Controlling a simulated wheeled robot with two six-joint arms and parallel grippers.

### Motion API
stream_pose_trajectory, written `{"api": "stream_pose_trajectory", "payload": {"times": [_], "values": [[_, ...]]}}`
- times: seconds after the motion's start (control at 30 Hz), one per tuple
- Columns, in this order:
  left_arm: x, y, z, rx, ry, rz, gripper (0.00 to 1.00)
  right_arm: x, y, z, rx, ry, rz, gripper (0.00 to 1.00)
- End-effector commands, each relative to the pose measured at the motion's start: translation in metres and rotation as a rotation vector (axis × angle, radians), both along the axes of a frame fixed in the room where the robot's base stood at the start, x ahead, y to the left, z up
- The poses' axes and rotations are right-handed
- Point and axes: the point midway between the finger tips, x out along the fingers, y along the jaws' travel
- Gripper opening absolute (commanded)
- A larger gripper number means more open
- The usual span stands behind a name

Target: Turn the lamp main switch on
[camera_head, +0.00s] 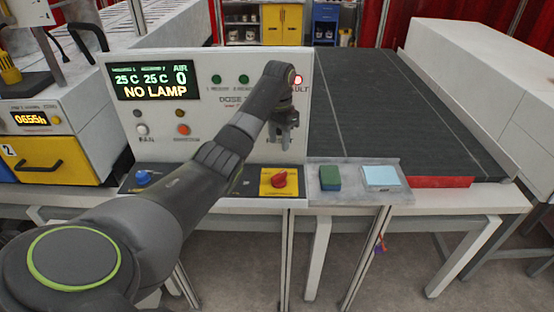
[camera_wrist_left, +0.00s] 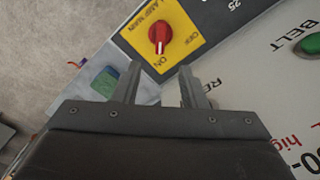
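The lamp main switch (camera_head: 279,180) is a red rotary knob on a yellow plate, on the sloped front ledge of the white control panel (camera_head: 215,125). In the left wrist view the knob (camera_wrist_left: 160,38) sits beyond the fingertips, with "LAMP MAIN", "OFF" and "ON" printed around it. There its narrow grip runs roughly up and down, the lower end towards "ON"; I cannot tell its setting for sure. The display (camera_head: 152,80) reads "NO LAMP". My left gripper (camera_head: 282,142) is open and empty, above the knob and apart from it. My right gripper is not in view.
A blue knob (camera_head: 144,177) is at the ledge's left. A green block (camera_head: 330,178) and a light-blue pad (camera_head: 381,176) lie on a grey tray right of the switch. A dark conveyor belt (camera_head: 400,110) runs behind. A red lamp (camera_head: 298,80) glows near "FAULT".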

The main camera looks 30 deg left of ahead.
Motion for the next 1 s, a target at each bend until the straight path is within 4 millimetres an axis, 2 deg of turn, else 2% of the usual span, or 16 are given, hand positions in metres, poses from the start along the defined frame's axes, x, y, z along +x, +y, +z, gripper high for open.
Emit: {"api": "stream_pose_trajectory", "payload": {"times": [0.1, 0.33, 0.87, 1.0], "values": [[0.004, 0.0, 0.023, 0.0, -0.002, 0.001, 0.38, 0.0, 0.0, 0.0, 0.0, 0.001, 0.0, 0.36], [0.006, 0.002, 0.044, 0.0, 0.0, 0.003, 0.38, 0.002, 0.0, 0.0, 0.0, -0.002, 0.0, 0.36], [0.006, 0.001, 0.045, 0.0, 0.001, 0.003, 0.38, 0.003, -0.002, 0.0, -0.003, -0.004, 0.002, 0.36], [0.004, 0.0, 0.035, 0.008, 0.001, 0.001, 0.38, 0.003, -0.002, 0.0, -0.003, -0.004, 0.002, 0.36]]}}
